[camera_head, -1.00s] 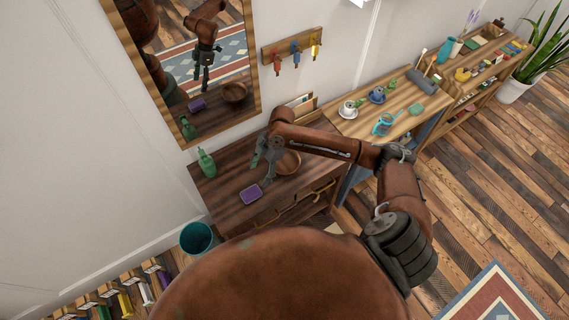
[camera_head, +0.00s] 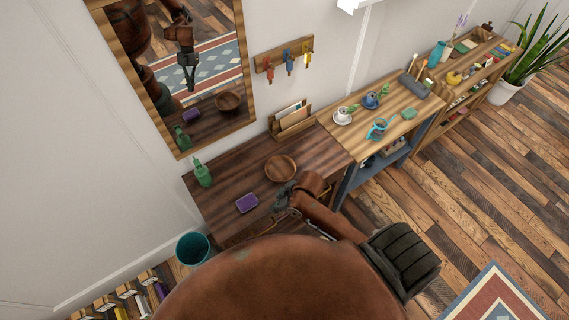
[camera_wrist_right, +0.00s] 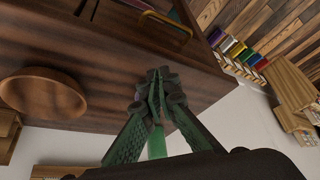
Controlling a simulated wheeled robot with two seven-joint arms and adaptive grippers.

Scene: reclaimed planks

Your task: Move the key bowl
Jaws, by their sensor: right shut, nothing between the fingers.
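The key bowl is a round brown wooden bowl (camera_head: 280,168), upright on the dark wooden table (camera_head: 226,180), near its middle. It also shows in the right wrist view at the left (camera_wrist_right: 45,97). It looks empty. My right gripper (camera_head: 283,197) is at the table's front edge, on the near side of the bowl and apart from it. In the right wrist view its fingertips (camera_wrist_right: 158,82) are together with nothing between them. My left gripper is in no view.
A letter rack (camera_head: 292,120) stands behind. A lighter table (camera_head: 355,133) with cups adjoins at right. A teal bin (camera_head: 193,248) stands below at left.

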